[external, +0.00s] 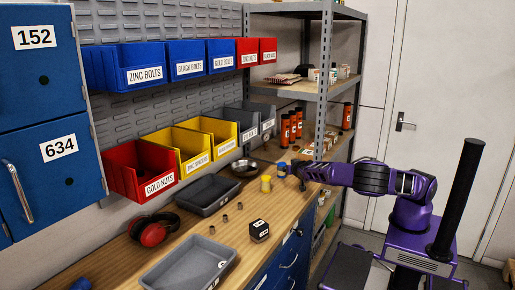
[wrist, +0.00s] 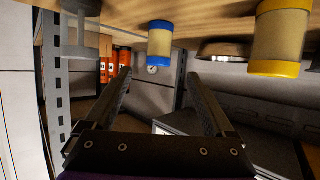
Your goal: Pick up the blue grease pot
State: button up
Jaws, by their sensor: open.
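The blue grease pot (external: 282,169) stands on the wooden bench, beside and slightly behind a yellow pot (external: 266,184). In the wrist view, which is upside down, the blue pot (wrist: 160,43) has a cream body with blue ends and lies ahead of my gripper, between the lines of the two fingers. The yellow pot shows to its right (wrist: 278,37). My gripper (wrist: 157,74) is open and empty. In the external view my gripper (external: 297,176) is low over the bench, just right of the blue pot. Its fingers are hard to make out there.
A metal dish (external: 244,175) stands left of the pots. Orange bottles (external: 291,125) stand behind on the shelf unit. A grey tray (external: 205,196), a black box (external: 259,231) and several nuts occupy the bench. A grey shelf post (external: 325,80) rises near my arm.

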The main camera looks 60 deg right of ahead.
aim_at(280, 165)
jog(key=x, duration=0.7)
jog(key=shift+w+d+b, duration=0.2)
jog(key=shift+w+b, duration=0.05)
jog(key=shift+b, duration=0.1)
jog(key=shift+x, duration=2.6)
jog(key=shift+r, duration=0.1)
grip_shut()
